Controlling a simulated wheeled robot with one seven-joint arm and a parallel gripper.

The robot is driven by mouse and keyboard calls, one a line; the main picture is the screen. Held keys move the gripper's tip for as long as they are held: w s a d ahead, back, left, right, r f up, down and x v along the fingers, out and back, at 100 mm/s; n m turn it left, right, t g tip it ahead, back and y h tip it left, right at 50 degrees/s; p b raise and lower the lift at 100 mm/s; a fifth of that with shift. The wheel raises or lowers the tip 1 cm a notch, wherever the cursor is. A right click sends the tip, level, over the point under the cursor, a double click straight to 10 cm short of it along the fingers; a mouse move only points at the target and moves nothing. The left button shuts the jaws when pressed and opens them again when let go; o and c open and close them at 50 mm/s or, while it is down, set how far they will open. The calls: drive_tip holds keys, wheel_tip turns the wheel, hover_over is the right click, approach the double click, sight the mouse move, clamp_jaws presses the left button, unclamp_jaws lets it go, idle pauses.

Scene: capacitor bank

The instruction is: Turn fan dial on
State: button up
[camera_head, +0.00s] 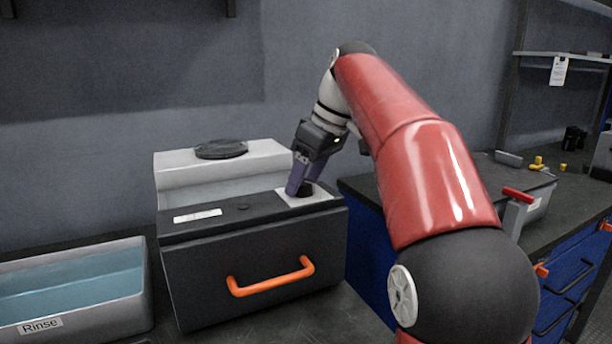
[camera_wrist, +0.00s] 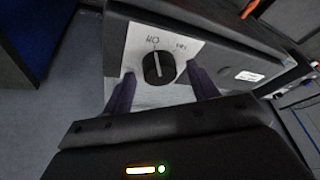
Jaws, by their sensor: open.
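The fan dial (camera_wrist: 158,67) is a round black knob with a pale pointer line. It sits on a white plate (camera_wrist: 135,50) with handwritten marks, one of which looks like "on" or "no". The plate is on the top right of a dark box (camera_head: 255,262). My gripper (camera_wrist: 160,92) is open, with one purple finger on each side below the dial in the wrist view. In the head view my gripper (camera_head: 298,188) points down at the dial (camera_head: 306,190) and partly hides it. I cannot tell whether the fingers touch it.
The box has an orange handle (camera_head: 270,284) on its front. A white container (camera_head: 222,166) with a round black lid stands behind it. A "Rinse" tub (camera_head: 80,290) of bluish liquid is at the left. A dark counter (camera_head: 570,190) with small items is at the right.

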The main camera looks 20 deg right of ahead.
drive_tip(key=c, duration=1)
drive_tip(key=m+h, duration=0.1)
drive_tip(key=m, duration=0.2)
drive_tip(key=m+t+h, duration=0.1)
drive_tip(key=m, duration=0.1)
drive_tip(key=shift+s+a+m, duration=0.1)
drive_tip(key=shift+a+m, duration=0.05)
drive_tip(key=shift+m, duration=0.25)
drive_tip(key=m+h, duration=0.1)
drive_tip(key=m, duration=0.2)
drive_tip(key=m+h, duration=0.1)
drive_tip(key=m, duration=0.1)
drive_tip(key=shift+m+t, duration=0.4)
drive_tip(key=shift+m, duration=0.3)
